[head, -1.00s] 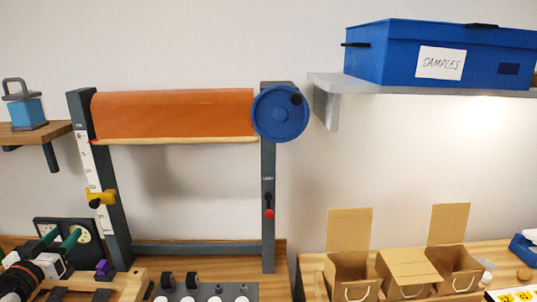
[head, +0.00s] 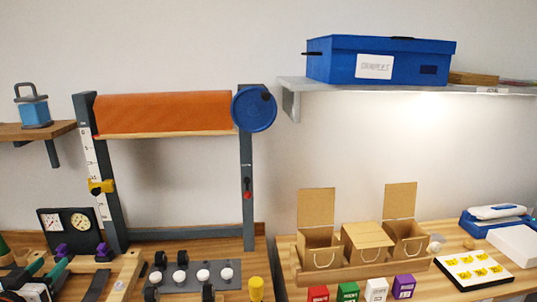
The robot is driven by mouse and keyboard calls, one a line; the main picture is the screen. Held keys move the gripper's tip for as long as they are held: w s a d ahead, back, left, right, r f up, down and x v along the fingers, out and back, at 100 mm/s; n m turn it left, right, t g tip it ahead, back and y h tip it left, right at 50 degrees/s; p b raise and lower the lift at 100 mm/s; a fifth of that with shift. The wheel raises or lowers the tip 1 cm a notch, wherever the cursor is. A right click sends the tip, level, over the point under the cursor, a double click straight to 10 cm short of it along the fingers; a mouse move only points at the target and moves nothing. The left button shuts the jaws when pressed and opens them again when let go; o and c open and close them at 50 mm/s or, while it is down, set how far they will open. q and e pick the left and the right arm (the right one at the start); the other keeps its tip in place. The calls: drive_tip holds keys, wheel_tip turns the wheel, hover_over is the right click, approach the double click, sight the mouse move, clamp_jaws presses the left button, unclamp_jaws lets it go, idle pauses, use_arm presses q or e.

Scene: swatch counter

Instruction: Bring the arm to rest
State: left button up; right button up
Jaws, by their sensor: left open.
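My left gripper (head: 46,269) is at the lower left of the head view, low over the wooden counter. Its dark green fingers are apart and I see nothing held between them. The lower part of it and the arm behind it are cut off by the picture's edge. A dark panel with two dials (head: 63,223) stands behind it. My right gripper and right arm are not in the picture.
A grey frame with an orange roll (head: 165,111) and a blue wheel (head: 254,108) stands behind the counter. A blue box (head: 380,60) rests on a shelf. Cardboard boxes (head: 367,242) and small coloured boxes (head: 348,292) stand at right. A yellow cylinder (head: 256,288) is at the bottom.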

use_arm(q)
drive_tip(key=s+d+f+g, duration=0.2)
drive_tip(key=s+d+f, duration=0.1)
drive_tip(key=f, duration=0.3)
drive_tip(key=s+d+f+m+g+h, duration=0.1)
drive_tip(key=s+d+f+g, duration=0.1)
drive_tip(key=d+f, duration=0.4)
drive_tip(key=s+d+f+g, duration=0.2)
drive_tip(key=s+d+f, duration=0.2)
drive_tip(key=d+f, duration=0.1)
drive_tip(key=shift+s+d+f+m+g, duration=0.25)
drive_tip(key=shift+s+f+m+g, duration=0.05)
drive_tip(key=shift+f+m, duration=0.15)
drive_tip(key=s+d+f+m+g+h, duration=0.1)
drive_tip(key=s+d+f+g, duration=0.25)
drive_tip(key=s+d, duration=0.45)
drive_tip(key=s+d+f+g, duration=0.2)
drive_tip(key=s+d+g, duration=0.3)
drive_tip(key=s, duration=0.5)
wheel_tip(320, 180, down, 24)
drive_tip(key=s, duration=0.1)
drive_tip(key=s+a+f, duration=0.2)
drive_tip(key=s+f, duration=1.5)
drive_tip(key=shift+a+g, duration=0.15)
drive_tip(key=shift+g, duration=0.3)
